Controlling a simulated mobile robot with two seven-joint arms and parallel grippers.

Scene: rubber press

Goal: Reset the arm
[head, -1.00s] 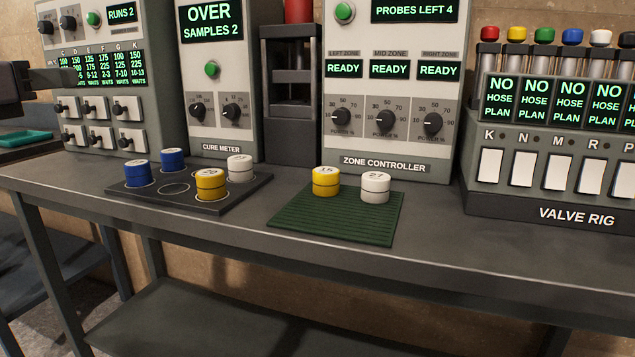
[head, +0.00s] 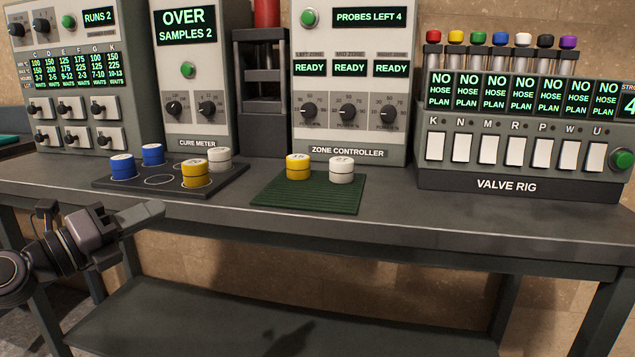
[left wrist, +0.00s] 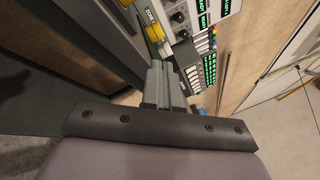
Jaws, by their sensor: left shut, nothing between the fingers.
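My left gripper (head: 150,213) is in the head view at the lower left, in front of the bench's front edge and below the bench top. Its fingers are shut and empty, pointing right. In the left wrist view the shut fingers (left wrist: 164,82) show at the middle, with the bench and panels beyond. My right gripper is not in view.
A dark tray (head: 225,190) holds two blue, one yellow and one white puck. A green mat (head: 305,198) bears a yellow and a white puck. The cure meter (head: 197,110), zone controller (head: 350,135) and valve rig (head: 540,184) stand behind on the bench (head: 430,225).

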